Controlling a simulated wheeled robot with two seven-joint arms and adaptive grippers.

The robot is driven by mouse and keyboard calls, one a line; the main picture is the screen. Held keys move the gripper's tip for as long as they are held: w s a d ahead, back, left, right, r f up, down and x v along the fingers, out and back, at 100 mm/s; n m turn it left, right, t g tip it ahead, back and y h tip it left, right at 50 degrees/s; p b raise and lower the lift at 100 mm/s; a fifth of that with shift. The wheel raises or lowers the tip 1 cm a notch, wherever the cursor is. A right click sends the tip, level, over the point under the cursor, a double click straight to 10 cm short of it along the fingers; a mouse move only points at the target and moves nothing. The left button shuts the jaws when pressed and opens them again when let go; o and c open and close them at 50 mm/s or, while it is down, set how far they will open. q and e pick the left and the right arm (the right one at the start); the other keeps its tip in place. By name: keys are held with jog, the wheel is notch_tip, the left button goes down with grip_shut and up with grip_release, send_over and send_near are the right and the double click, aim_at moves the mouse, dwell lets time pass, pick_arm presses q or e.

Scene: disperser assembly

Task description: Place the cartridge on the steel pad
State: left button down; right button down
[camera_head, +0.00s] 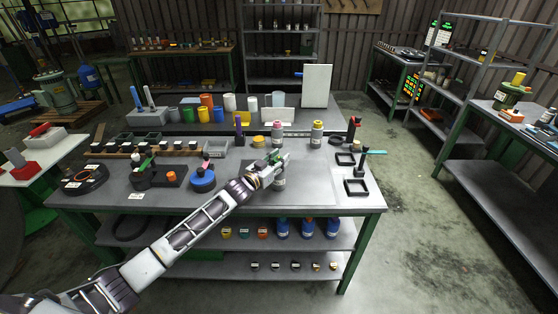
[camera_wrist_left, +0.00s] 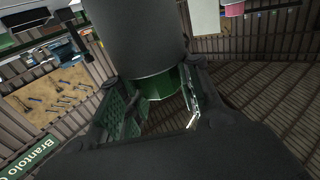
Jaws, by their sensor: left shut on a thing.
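My left gripper (camera_head: 272,174) reaches over the middle of the workbench from the left. In the left wrist view the gripper (camera_wrist_left: 160,105) is shut on a dark grey cylinder (camera_wrist_left: 140,35) with a green end, which I take to be the cartridge. In the head view a small grey cylinder with a pale label (camera_head: 279,184) shows just below the fingers, partly hidden. I cannot tell whether it touches the bench. A slightly lighter patch of the bench top (camera_head: 318,193), right of the gripper, may be the steel pad; its edges are faint. My right gripper is not in view.
On the workbench (camera_head: 235,197), a pink-topped bottle (camera_head: 276,130) and a yellow-topped bottle (camera_head: 317,131) stand behind the gripper. A blue round base (camera_head: 203,181) stands to the left.

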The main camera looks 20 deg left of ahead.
pick_arm(q)
jog(key=shift+r, duration=0.1)
jog(key=c, duration=1.4)
grip_release()
jog(key=shift+f, duration=0.2)
jog(key=o, duration=0.4)
jog(key=shift+r, duration=0.15)
jog(key=shift+s, duration=0.2)
jog(key=shift+s+a, duration=0.25)
jog(key=shift+s, duration=0.1)
jog(key=shift+v, duration=1.9)
jog(key=v, duration=0.7)
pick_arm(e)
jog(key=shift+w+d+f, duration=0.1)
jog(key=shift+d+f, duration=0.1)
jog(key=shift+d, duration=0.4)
